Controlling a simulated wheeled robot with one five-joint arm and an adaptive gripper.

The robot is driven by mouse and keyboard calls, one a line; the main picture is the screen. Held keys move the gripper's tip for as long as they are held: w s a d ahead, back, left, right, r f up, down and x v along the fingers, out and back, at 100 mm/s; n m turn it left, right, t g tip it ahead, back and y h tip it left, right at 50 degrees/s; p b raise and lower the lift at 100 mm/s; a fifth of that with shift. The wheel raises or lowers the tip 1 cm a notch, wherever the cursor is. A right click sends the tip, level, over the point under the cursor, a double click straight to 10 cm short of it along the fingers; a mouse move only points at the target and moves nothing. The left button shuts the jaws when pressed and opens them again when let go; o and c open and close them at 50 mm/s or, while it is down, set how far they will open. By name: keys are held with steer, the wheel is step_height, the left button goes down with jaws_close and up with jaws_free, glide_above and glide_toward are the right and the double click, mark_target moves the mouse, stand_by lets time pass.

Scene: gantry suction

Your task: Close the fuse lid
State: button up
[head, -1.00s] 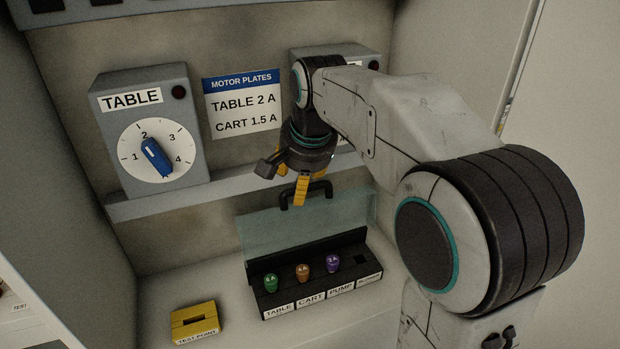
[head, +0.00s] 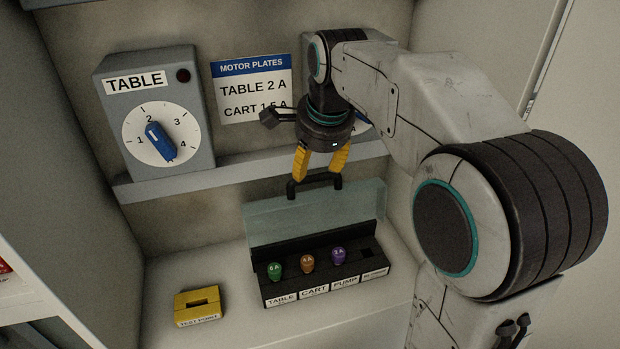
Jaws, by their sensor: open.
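The fuse lid (head: 315,212) is a clear pane standing raised at the back of the black fuse box (head: 318,275). A black handle (head: 292,189) sits on the lid's top edge. Green, brown and purple fuses stand in the slots labelled TABLE, CART and PUMP; the far right slot shows no fuse. My gripper (head: 321,179) points down at the handle with its yellow fingers spread. The fingertips are at about the handle's top bar in the picture; I cannot tell whether they touch it.
A yellow test point block (head: 198,306) stands left of the fuse box. A grey ledge (head: 245,173) runs along the wall behind the lid. Above it are the TABLE dial box (head: 157,115) and a motor plates sign (head: 252,88). The shelf between block and fuse box is clear.

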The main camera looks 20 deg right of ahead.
mark_target(310, 182)
steer(key=p+x, duration=0.4)
steer(key=shift+w+f, duration=0.15)
steer(key=shift+f, duration=0.15)
steer(key=shift+x, duration=1.35)
jaws_close()
